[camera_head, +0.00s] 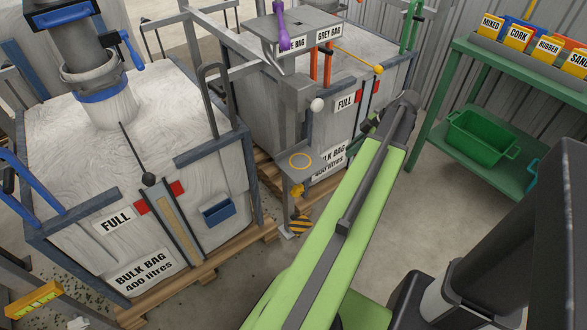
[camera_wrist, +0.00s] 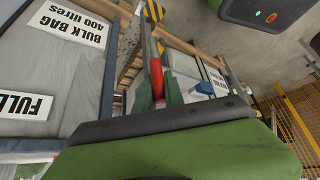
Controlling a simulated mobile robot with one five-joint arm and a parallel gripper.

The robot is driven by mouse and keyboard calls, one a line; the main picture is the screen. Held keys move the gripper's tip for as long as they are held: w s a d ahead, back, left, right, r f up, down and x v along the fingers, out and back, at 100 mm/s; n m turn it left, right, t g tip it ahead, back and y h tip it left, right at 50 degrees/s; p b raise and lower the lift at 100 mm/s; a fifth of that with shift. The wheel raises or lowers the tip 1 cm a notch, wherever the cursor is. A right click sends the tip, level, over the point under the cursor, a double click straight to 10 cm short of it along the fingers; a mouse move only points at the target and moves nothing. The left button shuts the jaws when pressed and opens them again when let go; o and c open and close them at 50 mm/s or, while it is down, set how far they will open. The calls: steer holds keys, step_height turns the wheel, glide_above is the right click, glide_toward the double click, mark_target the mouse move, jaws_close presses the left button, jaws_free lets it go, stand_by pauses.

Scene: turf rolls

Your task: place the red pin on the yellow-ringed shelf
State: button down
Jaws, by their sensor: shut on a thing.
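The yellow-ringed shelf (camera_head: 300,161) is a small grey plate on a post between the two bulk bags in the head view, with bare surface inside its ring. My gripper (camera_head: 371,123) is at the far end of my green arm, to the right of the shelf and apart from it; the arm partly hides it. In the wrist view, my gripper (camera_wrist: 157,97) is shut on the red pin (camera_wrist: 157,83), whose red body shows between the fingers. The pin cannot be made out in the head view. I cannot make out the yellow ring in the wrist view.
Bulk bags stand left (camera_head: 75,160) and behind. A green bench (camera_head: 470,75) with a green bin (camera_head: 482,137) is at right.

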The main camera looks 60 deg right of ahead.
steer(key=w+a, duration=0.2)
steer(key=w, duration=0.2)
steer(key=w+a, duration=0.2)
steer(key=w, duration=0.2)
steer(key=w+a, duration=0.2)
steer(key=w, duration=0.3)
steer(key=shift+a, duration=0.1)
steer(key=w, duration=0.1)
steer(key=w+a, duration=0.1)
steer(key=shift+w+a, duration=0.15)
steer(key=shift+w, duration=0.2)
steer(key=shift+b+x, duration=0.95)
steer(key=shift+x, duration=0.1)
steer(key=shift+r, duration=0.2)
steer(key=shift+f, duration=0.2)
steer(key=c, duration=1.4)
jaws_free()
steer(key=shift+r, duration=0.1)
steer(key=shift+c, duration=0.2)
